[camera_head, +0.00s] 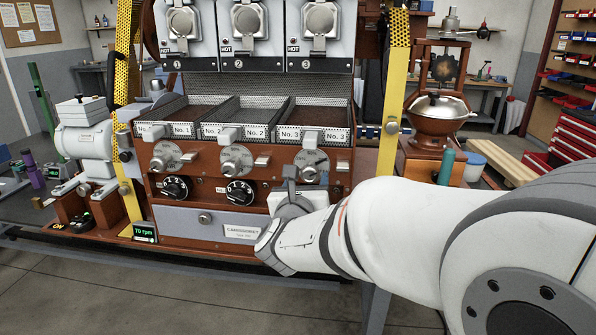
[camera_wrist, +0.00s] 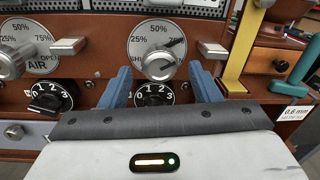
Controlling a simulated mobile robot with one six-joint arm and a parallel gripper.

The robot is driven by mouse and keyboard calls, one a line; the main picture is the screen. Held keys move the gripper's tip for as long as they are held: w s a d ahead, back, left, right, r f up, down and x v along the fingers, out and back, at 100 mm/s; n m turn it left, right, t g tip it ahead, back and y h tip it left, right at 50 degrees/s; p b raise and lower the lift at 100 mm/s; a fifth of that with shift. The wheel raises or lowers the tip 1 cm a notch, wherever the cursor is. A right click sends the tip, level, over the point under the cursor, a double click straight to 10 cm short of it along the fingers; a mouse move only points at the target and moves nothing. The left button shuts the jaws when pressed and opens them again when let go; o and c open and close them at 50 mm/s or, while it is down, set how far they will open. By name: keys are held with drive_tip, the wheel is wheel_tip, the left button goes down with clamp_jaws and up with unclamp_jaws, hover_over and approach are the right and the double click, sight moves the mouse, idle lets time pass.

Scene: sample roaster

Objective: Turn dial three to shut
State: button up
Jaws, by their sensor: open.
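Dial three (camera_head: 311,160) is a round silver plate at the right of a row of three on the roaster's brown front. In the wrist view the dial (camera_wrist: 150,36) reads 25%, 50% and 75%, with part of SHUT at its left. Its metal knob (camera_wrist: 160,66) has a dark pointer slanting up right, near the 75% mark. My gripper (camera_wrist: 160,84) is open and empty, its blue fingers spread wide below and either side of the knob. In the head view my gripper (camera_head: 289,180) is in front of the dial's lower left; contact cannot be told.
A black numbered knob (camera_wrist: 154,95) shows between my fingers, below the dial. A grey block (camera_wrist: 212,50) juts out right of it. The middle dial (camera_head: 237,158) is at the left. A yellow post (camera_head: 393,90) stands at the right.

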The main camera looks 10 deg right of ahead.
sight(309, 177)
drive_tip(key=shift+x, duration=2.25)
drive_tip(key=shift+c, duration=0.4)
drive_tip(key=c, duration=0.9)
